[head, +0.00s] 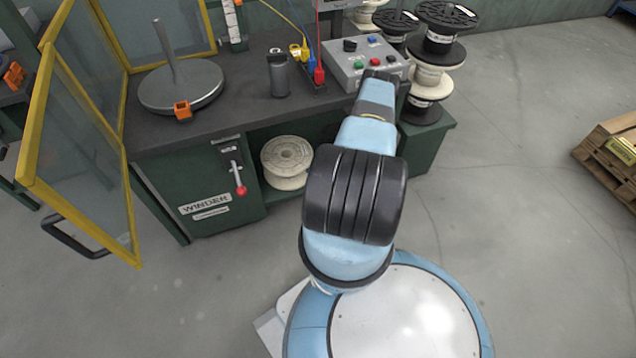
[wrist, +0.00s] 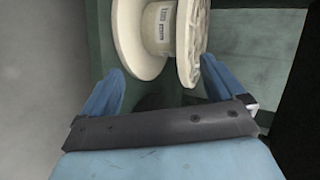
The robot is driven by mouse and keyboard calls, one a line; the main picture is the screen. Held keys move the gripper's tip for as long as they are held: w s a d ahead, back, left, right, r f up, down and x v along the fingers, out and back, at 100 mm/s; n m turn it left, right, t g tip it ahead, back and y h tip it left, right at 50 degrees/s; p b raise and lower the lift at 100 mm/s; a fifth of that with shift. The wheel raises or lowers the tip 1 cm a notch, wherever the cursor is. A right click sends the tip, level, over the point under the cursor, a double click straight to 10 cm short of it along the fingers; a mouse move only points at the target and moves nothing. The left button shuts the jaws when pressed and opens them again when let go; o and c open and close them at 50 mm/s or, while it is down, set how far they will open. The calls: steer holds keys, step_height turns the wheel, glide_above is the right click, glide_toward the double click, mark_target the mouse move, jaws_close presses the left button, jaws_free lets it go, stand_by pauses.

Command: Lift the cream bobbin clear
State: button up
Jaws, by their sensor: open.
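A cream bobbin (head: 287,160) stands in the open lower shelf of the green winder bench, its round face toward the head camera. A cream bobbin (wrist: 160,32) also shows large at the top of the wrist view, with two wide flanges and a label on its hub; the green surroundings suggest it is the same one. My gripper (wrist: 161,72) is open and empty. Its two blue fingers point at the bobbin, one toward each flange's side; I cannot tell how deep they reach. In the head view my arm hides the gripper.
The bench top (head: 240,75) bears a grey turntable (head: 181,88) with a post and a control box (head: 362,62). A red-knobbed lever (head: 238,178) sticks out left of the shelf. Black and cream spools (head: 436,52) are stacked at right. A yellow-framed door (head: 85,150) stands open at left.

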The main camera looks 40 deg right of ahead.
mark_target(303, 170)
steer(key=shift+w+a+f+m+t+h, duration=0.15)
steer(key=shift+w+m+t, duration=0.15)
steer(key=shift+w, duration=1.2)
steer(key=shift+w+a+m+t+h, duration=0.1)
steer(key=shift+w+a+m+t, duration=0.2)
steer(key=shift+w, duration=1.25)
steer(key=shift+w+a+f+m+t+h, duration=0.15)
steer(key=shift+w+t, duration=0.25)
steer(key=shift+w, duration=1.1)
steer(key=shift+d+r, duration=0.1)
steer(key=shift+c, duration=0.4)
steer(key=c, duration=1.5)
jaws_close()
steer(key=shift+s, duration=0.15)
